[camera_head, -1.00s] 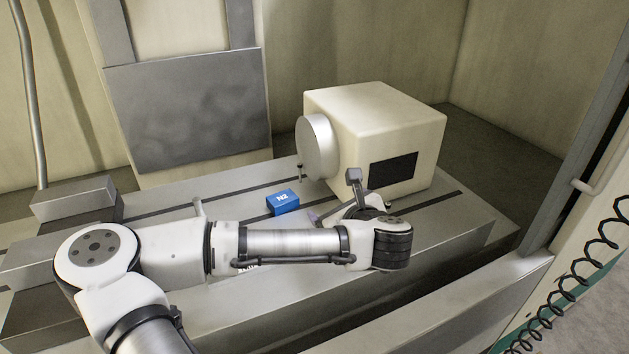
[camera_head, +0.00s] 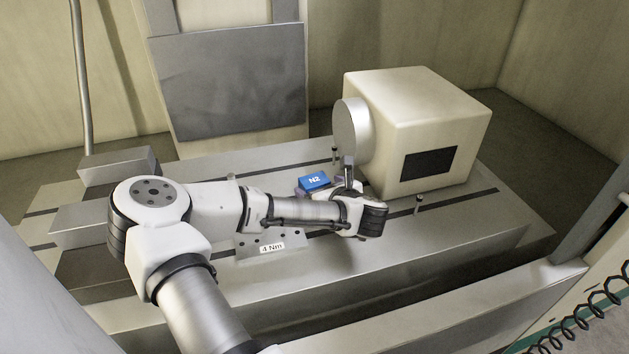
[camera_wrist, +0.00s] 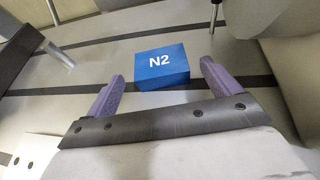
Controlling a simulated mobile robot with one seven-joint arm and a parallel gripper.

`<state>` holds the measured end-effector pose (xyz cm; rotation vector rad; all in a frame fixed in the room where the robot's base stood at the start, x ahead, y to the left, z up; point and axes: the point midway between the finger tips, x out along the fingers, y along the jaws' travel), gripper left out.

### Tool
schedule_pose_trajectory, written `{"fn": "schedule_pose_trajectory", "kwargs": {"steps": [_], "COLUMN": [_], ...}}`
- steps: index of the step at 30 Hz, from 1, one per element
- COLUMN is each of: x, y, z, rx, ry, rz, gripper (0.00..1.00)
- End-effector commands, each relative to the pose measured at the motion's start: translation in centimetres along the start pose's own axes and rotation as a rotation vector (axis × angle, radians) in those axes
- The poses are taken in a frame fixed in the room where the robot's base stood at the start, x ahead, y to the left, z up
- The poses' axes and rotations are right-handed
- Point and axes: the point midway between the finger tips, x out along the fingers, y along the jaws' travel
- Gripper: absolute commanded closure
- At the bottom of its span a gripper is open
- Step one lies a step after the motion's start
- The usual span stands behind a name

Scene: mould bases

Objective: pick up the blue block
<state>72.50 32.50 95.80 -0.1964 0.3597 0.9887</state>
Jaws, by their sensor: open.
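The blue block (camera_head: 314,181), marked N2, lies on the grey slotted bed, left of the round face of the cream machine. In the wrist view the blue block (camera_wrist: 162,67) sits just beyond and between the two purple fingers of my gripper (camera_wrist: 162,82). The fingers are apart, with nothing held between them. In the head view my gripper (camera_head: 325,187) is at the block, partly hidden by my wrist.
The cream machine (camera_head: 430,100) with its round metal face (camera_head: 351,131) stands close on the right. Thin posts (camera_head: 335,154) stand nearby. Stacked metal blocks (camera_head: 118,163) are at the left.

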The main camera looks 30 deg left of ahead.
Motion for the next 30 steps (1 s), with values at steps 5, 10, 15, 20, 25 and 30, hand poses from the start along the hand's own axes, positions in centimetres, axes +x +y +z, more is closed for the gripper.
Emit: {"fn": "schedule_pose_trajectory", "kwargs": {"steps": [5, 10, 15, 20, 25, 30], "x": [2.6, 3.7, 3.8, 3.7, 3.7, 3.7], "y": [-0.1, -0.1, -0.1, -0.1, -0.1, -0.1], "z": [0.2, 0.0, -0.1, -0.1, 0.0, 0.1], "rx": [0.0, -0.001, -0.001, -0.001, -0.001, -0.001], "ry": [0.0, 0.0, 0.0, -0.001, -0.001, -0.002], "rz": [0.002, 0.0, -0.001, 0.0, 0.0, 0.0], "gripper": [0.11, 0.11, 0.11, 0.29, 0.52, 0.67]}}
